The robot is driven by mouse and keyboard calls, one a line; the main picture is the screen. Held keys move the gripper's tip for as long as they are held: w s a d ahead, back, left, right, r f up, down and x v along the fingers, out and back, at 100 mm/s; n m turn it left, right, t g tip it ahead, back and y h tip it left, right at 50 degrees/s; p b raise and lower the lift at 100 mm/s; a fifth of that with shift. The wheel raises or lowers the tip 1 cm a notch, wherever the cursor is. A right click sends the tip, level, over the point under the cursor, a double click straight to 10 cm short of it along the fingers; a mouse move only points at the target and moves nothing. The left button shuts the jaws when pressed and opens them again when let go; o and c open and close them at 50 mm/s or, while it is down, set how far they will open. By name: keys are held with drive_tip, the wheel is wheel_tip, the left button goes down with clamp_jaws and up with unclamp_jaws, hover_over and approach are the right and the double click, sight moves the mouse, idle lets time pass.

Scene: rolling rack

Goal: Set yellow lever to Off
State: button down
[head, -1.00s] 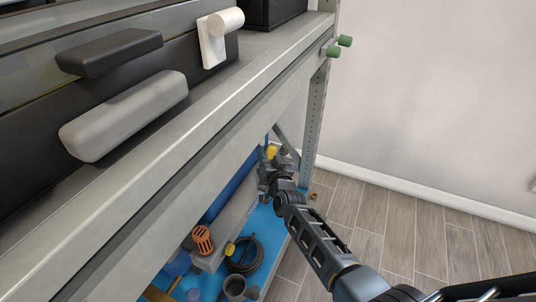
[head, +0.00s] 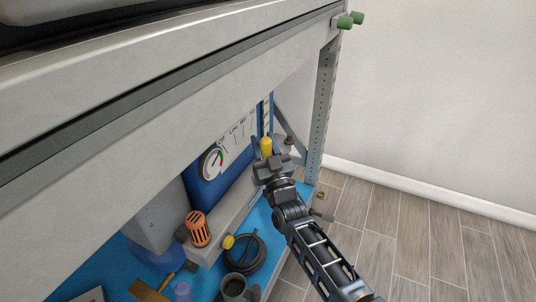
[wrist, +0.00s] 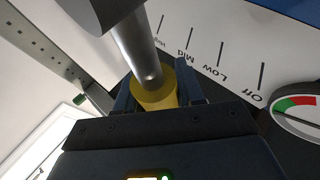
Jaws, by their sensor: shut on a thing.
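The yellow lever's knob (head: 266,146) shows in the head view on the far right of the blue and white panel. In the wrist view, the yellow knob (wrist: 157,92) sits between the fingers of my gripper (wrist: 163,98), on the end of a grey metal rod. My gripper (head: 267,160) is shut on this knob. The scale plate (head: 238,140) reads Off, Low, Mid, High from left to right in the head view. The scale also shows mirrored in order in the wrist view (wrist: 212,42). The rod is beside the High mark, at the end away from Off.
A round gauge (head: 212,163) sits beside the Off end. The lower blue shelf (head: 262,215) holds an orange slotted cap (head: 199,229), a black coil (head: 245,254) and a grey cup (head: 233,287). The rack's upper beam (head: 150,130) overhangs. A perforated post (head: 326,110) stands to the right.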

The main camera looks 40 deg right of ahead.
drive_tip(key=shift+s+a+f+n+t+y+b, duration=0.2)
drive_tip(key=shift+a+n+t+y+b, duration=0.6)
drive_tip(key=shift+n+b, duration=0.55)
drive_tip(key=shift+s+a+f+n+t+y+b, duration=0.15)
drive_tip(key=shift+s+a+n+t+y+b, duration=0.2)
drive_tip(key=shift+a+n+t+y+b, duration=0.7)
drive_tip(key=shift+s+a+f+n+t+y+b, duration=0.15)
drive_tip(key=shift+s+a+n+t+y+b, duration=0.3)
drive_tip(key=shift+n+b, duration=1.15)
drive_tip(key=shift+w+y, duration=0.15)
drive_tip(key=shift+y, duration=0.25)
drive_tip(key=c, duration=0.8)
unclamp_jaws()
drive_tip(key=shift+d, duration=0.1)
drive_tip(key=shift+p+v, duration=0.5)
drive_tip(key=shift+v, duration=3.4)
drive_tip(key=shift+f, duration=0.1)
